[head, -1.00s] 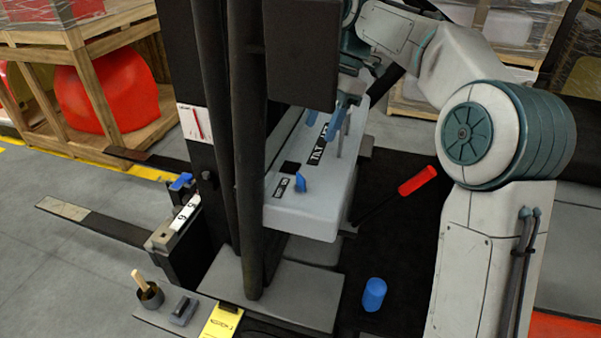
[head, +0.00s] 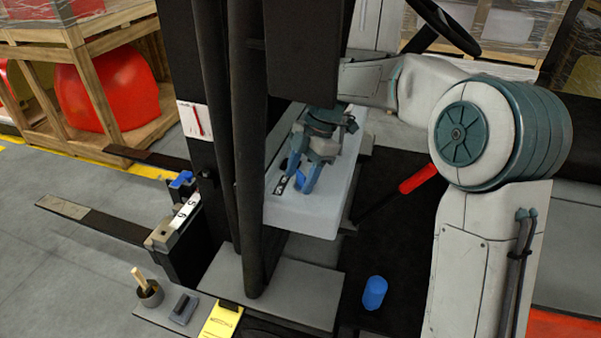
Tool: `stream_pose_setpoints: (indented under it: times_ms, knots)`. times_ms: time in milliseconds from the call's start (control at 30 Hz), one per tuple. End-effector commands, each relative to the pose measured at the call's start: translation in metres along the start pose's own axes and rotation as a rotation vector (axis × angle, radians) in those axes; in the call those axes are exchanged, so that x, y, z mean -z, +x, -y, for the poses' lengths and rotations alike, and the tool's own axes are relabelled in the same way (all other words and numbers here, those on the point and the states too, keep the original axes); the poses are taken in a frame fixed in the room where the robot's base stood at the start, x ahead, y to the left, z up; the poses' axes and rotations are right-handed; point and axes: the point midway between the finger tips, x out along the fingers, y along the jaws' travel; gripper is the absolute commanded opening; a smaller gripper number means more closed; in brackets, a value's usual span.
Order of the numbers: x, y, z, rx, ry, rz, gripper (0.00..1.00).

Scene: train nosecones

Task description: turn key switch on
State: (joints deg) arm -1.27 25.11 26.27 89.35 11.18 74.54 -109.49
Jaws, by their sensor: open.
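The light grey console (head: 310,216) stands beyond the dark posts, with a small black-and-white label (head: 281,184) near its front end. My gripper (head: 296,184) reaches down over this front end with its blue fingers apart. The fingers are at the spot just right of the label where the small blue key switch stood. The key switch cannot be made out now, since the fingers cover that spot. I cannot tell whether the fingers touch it.
Dark vertical posts (head: 249,160) stand close to the left of my gripper. A red-handled lever (head: 418,179) rises right of the console. A blue cylinder (head: 374,293) stands on the dark floor. A black steering wheel (head: 446,27) is at the top right.

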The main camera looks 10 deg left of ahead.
Motion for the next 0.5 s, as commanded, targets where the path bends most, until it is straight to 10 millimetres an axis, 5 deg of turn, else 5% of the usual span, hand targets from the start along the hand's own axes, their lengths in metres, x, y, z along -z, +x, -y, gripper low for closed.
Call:
stream_pose_setpoints:
  times_ms: [233, 400, 500]
  knots:
    - [-0.0001, 0.0006, -0.0001, 0.000, 0.000, 0.000, 0.53]
    - [0.0000, 0.0004, -0.0001, -0.001, 0.000, 0.000, 0.08]
    - [-0.0001, 0.0004, -0.0001, -0.001, 0.000, 0.000, 0.08]
